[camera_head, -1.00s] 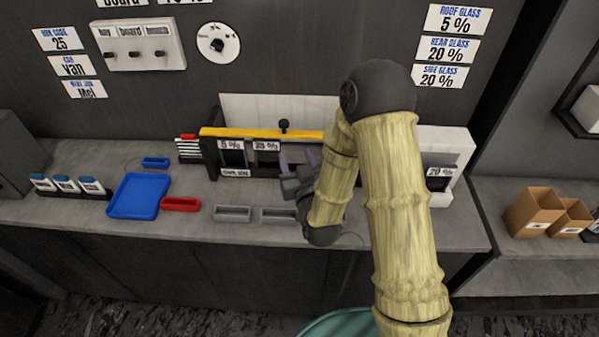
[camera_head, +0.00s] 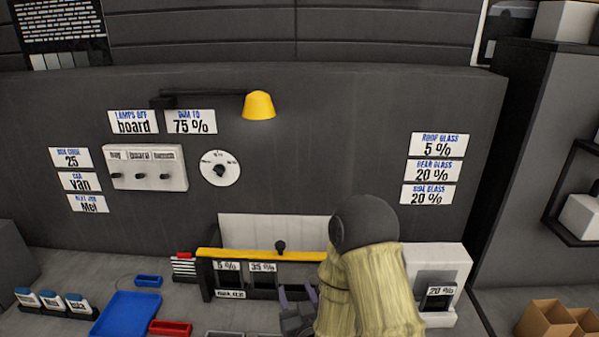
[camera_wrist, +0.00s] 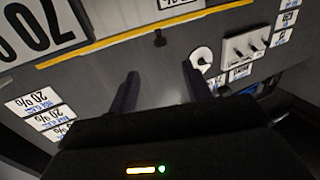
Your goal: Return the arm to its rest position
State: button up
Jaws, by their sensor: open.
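My arm, clad in pale yellow-green segments with a dark joint, reaches up from the bottom right of the head view. My gripper (camera_head: 298,303) is partly hidden behind the arm, low in front of the sample rack with the yellow bar (camera_head: 262,254). In the wrist view my gripper (camera_wrist: 163,88) shows two dark fingers spread apart with nothing between them. The wrist view is upside down relative to the room and shows the wall dial (camera_wrist: 203,56), the switch panel (camera_wrist: 245,44) and several sign cards.
A blue tray (camera_head: 125,314) and a red bin (camera_head: 170,327) lie on the counter at left. A white holder (camera_head: 452,262) stands right of the arm. Cardboard boxes (camera_head: 546,318) sit at far right. A yellow lamp (camera_head: 259,106) juts from the wall above.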

jog(key=s+d+m+g+h, duration=0.1)
jog(key=s+d+g+h, duration=0.25)
jog(key=d+g, duration=0.5)
jog(key=s+d+r+m+g, duration=0.1)
jog(key=s+d+g, duration=0.2)
jog(key=s, duration=0.3)
jog(key=s+d+r+m+g+h, duration=0.1)
jog(key=s+d+r+g, duration=0.1)
jog(key=s, duration=0.4)
jog(key=d+g, duration=0.1)
jog(key=d, duration=0.1)
jog(key=shift+s+d, duration=0.35)
dwell(0.4)
